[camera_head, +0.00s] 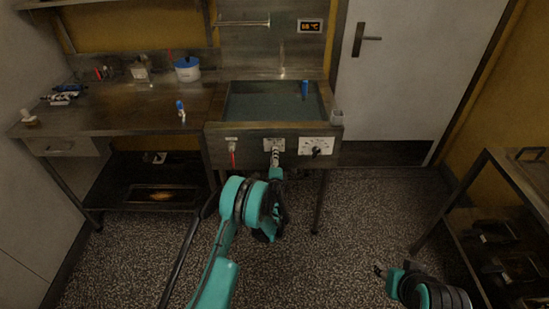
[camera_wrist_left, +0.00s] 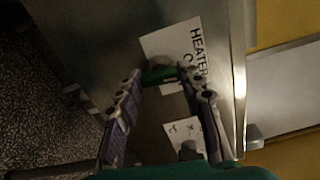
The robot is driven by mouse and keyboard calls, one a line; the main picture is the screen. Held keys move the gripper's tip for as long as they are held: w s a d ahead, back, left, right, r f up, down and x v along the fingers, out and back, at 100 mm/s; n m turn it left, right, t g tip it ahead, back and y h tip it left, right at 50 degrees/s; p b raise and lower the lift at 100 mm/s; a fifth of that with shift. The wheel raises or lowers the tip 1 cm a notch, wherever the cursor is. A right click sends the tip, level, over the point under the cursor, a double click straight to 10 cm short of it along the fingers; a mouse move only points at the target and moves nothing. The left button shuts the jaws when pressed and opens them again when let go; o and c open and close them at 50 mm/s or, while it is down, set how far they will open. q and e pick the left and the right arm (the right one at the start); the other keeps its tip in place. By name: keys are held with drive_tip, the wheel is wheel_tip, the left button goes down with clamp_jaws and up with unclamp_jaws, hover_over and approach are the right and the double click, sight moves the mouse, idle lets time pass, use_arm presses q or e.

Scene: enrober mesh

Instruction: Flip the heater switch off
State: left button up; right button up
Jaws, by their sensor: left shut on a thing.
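The heater switch is a small dark green piece (camera_wrist_left: 160,75) beside a white label reading HEATER (camera_wrist_left: 196,52) in the left wrist view. My left gripper (camera_wrist_left: 162,78) has its two fingertips on either side of this piece and is shut on it. In the head view my left gripper (camera_head: 275,158) reaches the middle label (camera_head: 274,144) on the front panel of the sink-like tank (camera_head: 256,132), and hides the switch there. Whether the switch is on or off cannot be told. My right gripper (camera_head: 381,271) is low at the right, away from the panel; its jaws are too small to read.
A red-handled part (camera_head: 232,158) hangs left of the switch, and a dark knob on a white dial plate (camera_head: 316,147) is to its right. A blue item (camera_head: 305,88) stands in the tank. A dark shelf rack (camera_head: 520,205) stands at the right. Open floor lies between.

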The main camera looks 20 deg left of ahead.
use_arm(q)
drive_tip(key=shift+n, duration=0.6)
drive_tip(key=o, duration=1.2)
drive_tip(key=shift+c, duration=0.2)
drive_tip(key=shift+r, duration=0.1)
